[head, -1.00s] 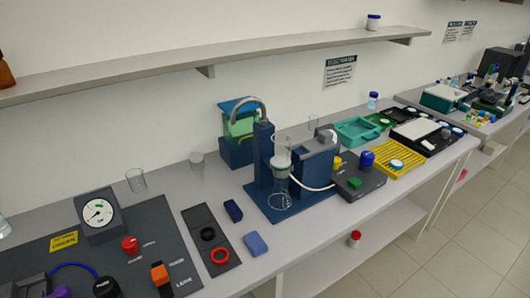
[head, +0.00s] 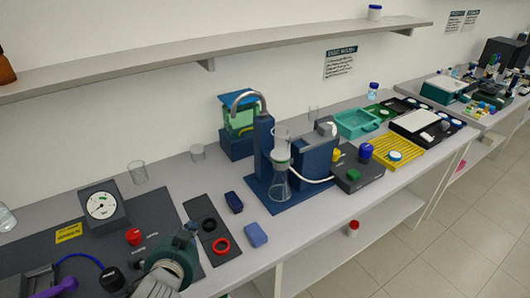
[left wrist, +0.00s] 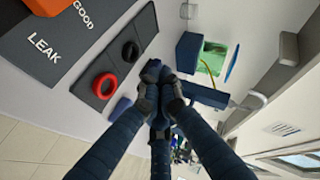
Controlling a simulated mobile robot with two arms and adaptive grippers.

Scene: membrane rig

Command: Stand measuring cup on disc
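A clear glass cup (head: 138,173) stands upright on the bench behind the gauge. A smaller clear cup (head: 198,153) stands farther back. I cannot tell which is the measuring cup. A pale round piece (head: 281,158) sits in the navy rig (head: 265,145) above a flask, with a clear cylinder (head: 282,136) over it. No separate disc is clear to me. My left gripper (head: 165,278) is over the dark mat's front right, well short of the cups. In the left wrist view its fingertips (left wrist: 159,92) are close together with nothing visible between them. My right gripper is out of view.
A black tray holds a black ring and a red ring (head: 221,246). A navy block (head: 234,202) and a light blue block (head: 256,235) lie beside it. A pressure gauge (head: 101,206) stands on the dark mat. A shelf (head: 210,58) runs above the bench.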

